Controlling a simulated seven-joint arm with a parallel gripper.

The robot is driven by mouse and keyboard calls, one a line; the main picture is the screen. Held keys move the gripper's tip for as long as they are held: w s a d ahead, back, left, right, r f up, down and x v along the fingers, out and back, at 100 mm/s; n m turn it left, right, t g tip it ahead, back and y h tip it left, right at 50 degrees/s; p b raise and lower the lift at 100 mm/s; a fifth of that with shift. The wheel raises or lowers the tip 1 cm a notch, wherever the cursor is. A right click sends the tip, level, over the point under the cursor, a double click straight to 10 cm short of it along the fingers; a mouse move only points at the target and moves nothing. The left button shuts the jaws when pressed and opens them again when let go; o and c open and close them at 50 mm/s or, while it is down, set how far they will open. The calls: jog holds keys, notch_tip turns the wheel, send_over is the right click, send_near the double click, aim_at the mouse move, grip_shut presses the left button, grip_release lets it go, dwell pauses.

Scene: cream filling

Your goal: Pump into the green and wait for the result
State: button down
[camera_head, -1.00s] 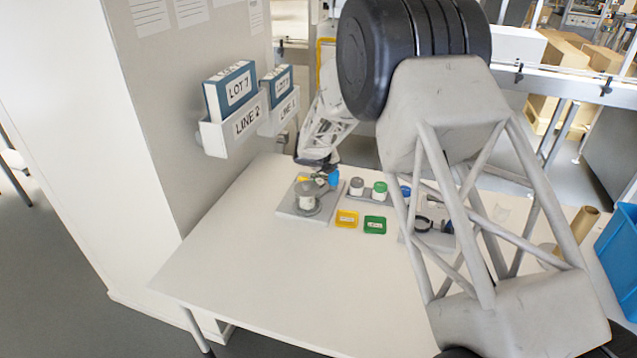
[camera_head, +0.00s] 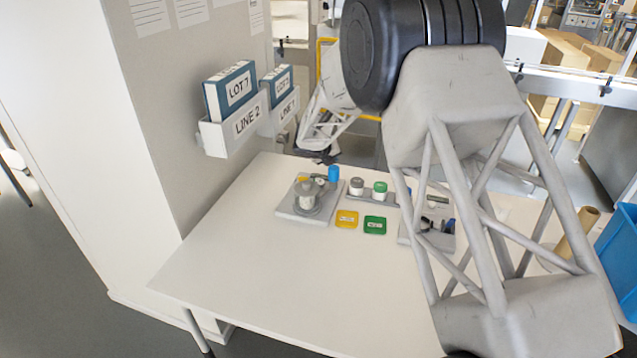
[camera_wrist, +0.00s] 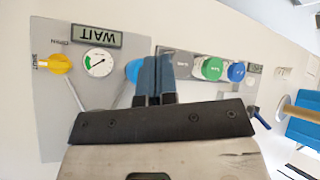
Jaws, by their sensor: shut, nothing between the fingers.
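The pump station is a grey plate (camera_head: 284,212) with a grey pot (camera_head: 306,192) and a blue pump handle (camera_head: 333,173). In the wrist view the plate carries a yellow knob (camera_wrist: 55,63) marked OPEN and a round gauge (camera_wrist: 99,61) with a green sector. The gauge needle is too small to read surely. A display (camera_wrist: 95,37) reads WAIT, upside down in this view. The blue handle (camera_wrist: 133,70) is just left of my gripper (camera_wrist: 155,62), whose blue fingers are shut and empty. They partly cover it. In the head view my gripper is small and dark, above the handle.
Jars with grey (camera_head: 356,184), green (camera_head: 380,187) and blue lids stand in a rack to the right. A yellow tray (camera_head: 347,219) and a green tray (camera_head: 375,225) lie in front. My arm hides part of the right side. The front table is clear.

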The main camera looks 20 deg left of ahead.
aim_at(332, 167)
jog(key=shift+r, duration=0.1)
dwell(0.3)
notch_tip(332, 167, up, 6)
jog(key=shift+f, duration=0.1)
dwell(0.6)
dwell(0.9)
